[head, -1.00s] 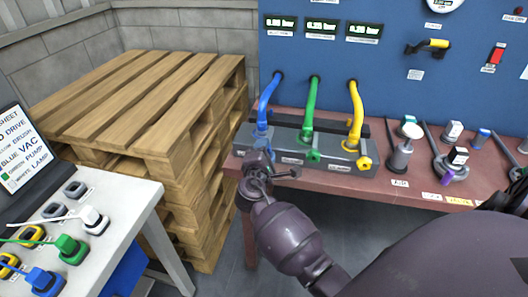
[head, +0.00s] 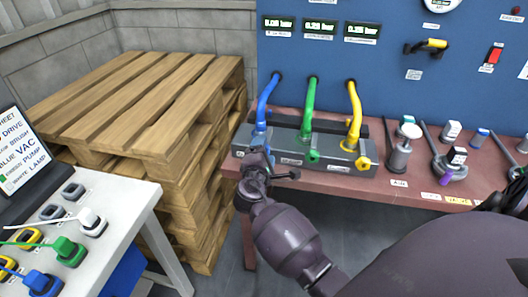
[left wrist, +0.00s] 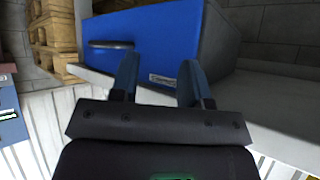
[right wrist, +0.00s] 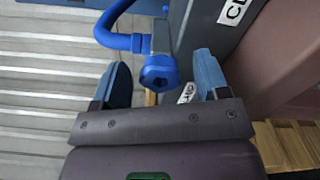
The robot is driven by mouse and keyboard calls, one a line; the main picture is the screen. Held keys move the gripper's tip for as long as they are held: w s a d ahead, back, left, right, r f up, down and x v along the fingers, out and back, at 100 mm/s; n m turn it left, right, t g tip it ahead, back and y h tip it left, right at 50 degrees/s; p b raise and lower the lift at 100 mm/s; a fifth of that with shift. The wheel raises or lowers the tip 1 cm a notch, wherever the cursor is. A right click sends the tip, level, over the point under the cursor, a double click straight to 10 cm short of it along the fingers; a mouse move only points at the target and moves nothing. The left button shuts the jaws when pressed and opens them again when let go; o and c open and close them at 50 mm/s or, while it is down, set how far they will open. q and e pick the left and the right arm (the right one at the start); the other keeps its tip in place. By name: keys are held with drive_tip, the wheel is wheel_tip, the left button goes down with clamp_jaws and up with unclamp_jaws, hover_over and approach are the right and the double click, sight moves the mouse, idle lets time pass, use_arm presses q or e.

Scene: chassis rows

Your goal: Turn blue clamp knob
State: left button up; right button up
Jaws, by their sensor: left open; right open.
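The blue clamp knob (right wrist: 159,74) has a faceted face and shows in the right wrist view, between the two fingertips. A gap shows on each side of it. The blue hose (head: 266,98) runs down to the left end of the grey clamp block (head: 285,143) in the head view, where my right gripper (head: 257,160) covers the knob. My right gripper, also in the right wrist view (right wrist: 162,68), is open and empty. My left gripper (left wrist: 158,78) is open in the left wrist view, in front of a blue drawer front, and holds nothing.
Green (head: 309,97) and yellow (head: 354,110) hoses stand right of the blue one, with green and yellow knobs in front. Wooden pallets (head: 150,85) are stacked to the left. A white table (head: 140,200) with plugs is at front left. Valves stand on the red-brown bench at right.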

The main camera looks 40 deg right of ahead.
drive_tip(key=shift+s+a, duration=0.1)
drive_tip(key=v, duration=1)
drive_tip(key=shift+s+a, duration=0.15)
drive_tip(key=shift+a, duration=0.1)
drive_tip(key=w+a+f+m+t+y, duration=0.2)
drive_tip(key=w+a+m+y, duration=0.15)
drive_tip(key=y, duration=0.25)
drive_tip(key=s+f+m+y, duration=0.3)
drive_tip(key=s+y, duration=0.1)
drive_tip(key=s, duration=0.3)
drive_tip(key=s+a+f+m+y+p, duration=0.1)
drive_tip(key=s+f+m+y, duration=0.2)
drive_tip(key=s, duration=0.4)
drive_tip(key=shift+a+f+g+y+p, duration=0.2)
drive_tip(key=shift+f+g+y+p, duration=0.15)
drive_tip(key=shift+f, duration=0.5)
drive_tip(key=s+d+f, duration=0.1)
drive_tip(key=s, duration=0.2)
drive_tip(key=s+d+f+m+g, duration=0.1)
drive_tip(key=s+f, duration=0.1)
drive_tip(key=s, duration=0.2)
drive_tip(key=s+d+f+g, duration=0.1)
drive_tip(key=s, duration=0.3)
drive_tip(key=shift+s+f, duration=0.25)
drive_tip(key=shift+f, duration=0.15)
drive_tip(key=shift+c, duration=0.3)
